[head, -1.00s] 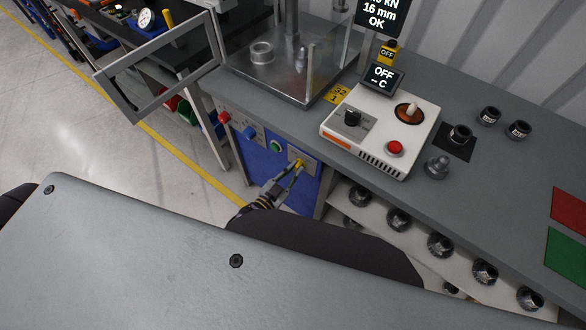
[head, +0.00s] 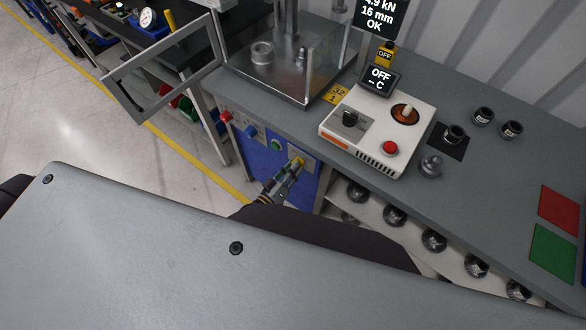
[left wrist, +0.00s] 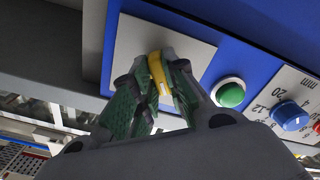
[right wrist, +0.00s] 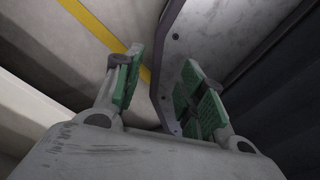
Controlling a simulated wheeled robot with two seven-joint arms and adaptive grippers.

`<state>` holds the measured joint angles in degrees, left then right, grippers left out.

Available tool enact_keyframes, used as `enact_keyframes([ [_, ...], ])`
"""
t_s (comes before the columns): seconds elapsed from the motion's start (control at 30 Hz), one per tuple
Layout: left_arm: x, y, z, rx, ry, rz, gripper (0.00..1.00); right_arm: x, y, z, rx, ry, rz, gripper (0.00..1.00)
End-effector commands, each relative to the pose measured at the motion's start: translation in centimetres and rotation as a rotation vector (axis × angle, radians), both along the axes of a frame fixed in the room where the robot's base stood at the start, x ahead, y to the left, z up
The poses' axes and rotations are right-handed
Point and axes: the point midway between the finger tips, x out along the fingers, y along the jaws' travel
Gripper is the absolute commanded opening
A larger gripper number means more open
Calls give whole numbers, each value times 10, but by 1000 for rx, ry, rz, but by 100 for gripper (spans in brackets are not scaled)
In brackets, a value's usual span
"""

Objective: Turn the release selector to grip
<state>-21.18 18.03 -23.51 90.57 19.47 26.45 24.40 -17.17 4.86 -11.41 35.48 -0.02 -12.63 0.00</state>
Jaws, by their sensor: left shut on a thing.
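The release selector is a yellow knob (head: 298,162) on a light plate at the right end of the blue panel under the bench. In the left wrist view the yellow knob (left wrist: 157,72) sits between the green-padded fingers of my left gripper (left wrist: 155,85), which are shut on it. In the head view my left gripper (head: 292,172) reaches the plate from below. Markings on the plate are hidden or too small to read. My right gripper (right wrist: 157,85) shows only in its wrist view. Its fingers are apart with nothing between them.
A green button (left wrist: 230,93) and a blue dial (left wrist: 289,116) are beside the plate. A red button (head: 226,116) is at the panel's left end. Above are the bench (head: 480,190) and a white control box (head: 350,150). Black-and-silver parts lie on the shelf at the right.

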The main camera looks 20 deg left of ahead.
Motion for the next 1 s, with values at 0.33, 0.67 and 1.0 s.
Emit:
enact_keyframes([
  [0.33,-1,-1,-2,-79,34,-1,0,1,12,1,13,-2,-2,40],
  [0.67,-1,0,-2,-81,34,-1,0,2,1,1,2,-3,0,40],
  [1.0,-1,0,-1,-81,32,0,36,2,-5,1,-5,-3,1,40],
])
